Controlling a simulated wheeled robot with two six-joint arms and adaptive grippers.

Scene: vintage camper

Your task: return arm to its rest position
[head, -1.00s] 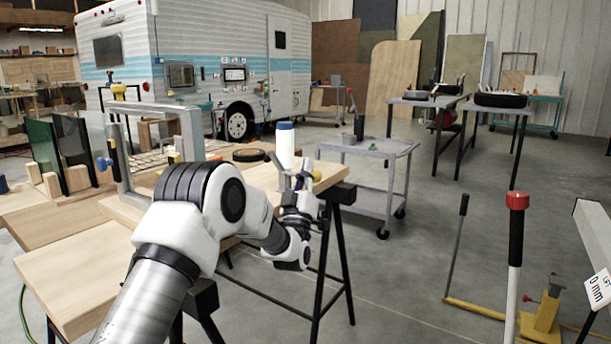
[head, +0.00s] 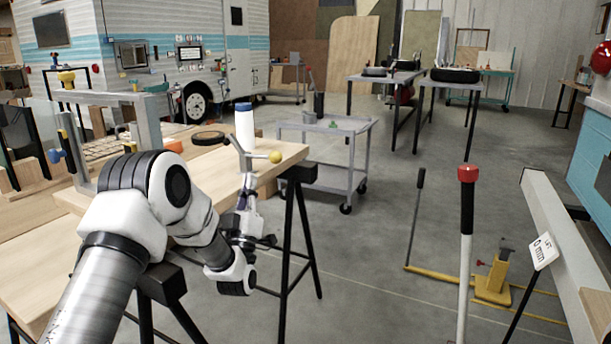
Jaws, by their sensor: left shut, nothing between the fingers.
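My left arm (head: 150,190) comes in from the lower left in the head view, bent at a white and black elbow joint. Its wrist hangs low beside the near right corner of the wooden workbench (head: 30,260). My left gripper (head: 249,182) points up and away, in front of the bench's right end. Its fingers are small and partly merge with the things behind them; it is shut and holds nothing. My right arm and gripper are not in view.
A white bottle with a blue cap (head: 244,127) and a yellow ball knob (head: 275,157) are at the bench's right end. A black trestle (head: 305,230) supports it. A grey cart (head: 345,130) stands behind. A red-topped post (head: 467,174) and yellow jack (head: 494,280) stand at right.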

